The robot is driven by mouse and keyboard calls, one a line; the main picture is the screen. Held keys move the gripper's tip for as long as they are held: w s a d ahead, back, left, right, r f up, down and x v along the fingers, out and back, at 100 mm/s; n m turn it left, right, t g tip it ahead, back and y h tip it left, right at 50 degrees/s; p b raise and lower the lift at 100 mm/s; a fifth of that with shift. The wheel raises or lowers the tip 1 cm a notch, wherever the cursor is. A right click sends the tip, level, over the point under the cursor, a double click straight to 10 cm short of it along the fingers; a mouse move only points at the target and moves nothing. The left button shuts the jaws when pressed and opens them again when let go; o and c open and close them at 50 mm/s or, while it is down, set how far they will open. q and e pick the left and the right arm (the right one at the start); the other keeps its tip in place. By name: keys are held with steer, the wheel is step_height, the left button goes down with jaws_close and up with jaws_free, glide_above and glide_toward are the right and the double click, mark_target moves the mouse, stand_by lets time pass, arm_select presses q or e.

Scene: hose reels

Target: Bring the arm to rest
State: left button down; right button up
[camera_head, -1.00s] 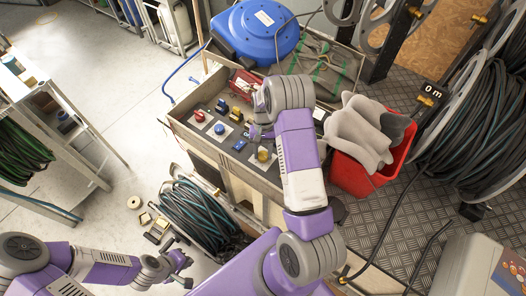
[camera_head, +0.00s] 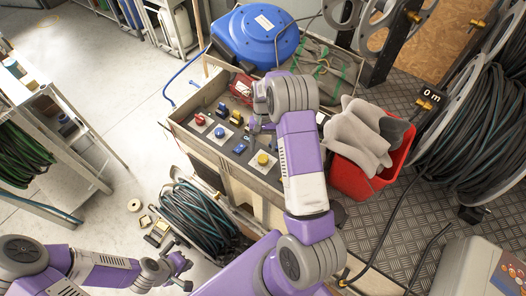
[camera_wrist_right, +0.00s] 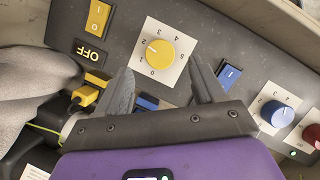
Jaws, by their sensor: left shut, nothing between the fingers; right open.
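My right arm reaches over the control panel (camera_head: 208,142). My right gripper (camera_head: 257,127) hangs above the panel, partly hidden by its wrist in the head view. In the right wrist view my right gripper (camera_wrist_right: 162,78) is open, its two fingers apart with nothing between them. The yellow knob (camera_wrist_right: 160,53) on a white dial lies beyond the fingertips, and it also shows uncovered in the head view (camera_head: 262,159). A blue knob (camera_wrist_right: 277,113) and a red knob (camera_wrist_right: 312,135) are to the right. My left gripper (camera_head: 180,268) is shut and empty at lower left.
A red bin (camera_head: 362,172) with grey cloth (camera_head: 358,135) stands right of the panel. A blue hose reel (camera_head: 255,33) is behind it. Coiled hose (camera_head: 197,215) lies on the floor at the front left. A large reel (camera_head: 478,125) stands at right.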

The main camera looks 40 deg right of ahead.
steer(key=shift+v, duration=1.25)
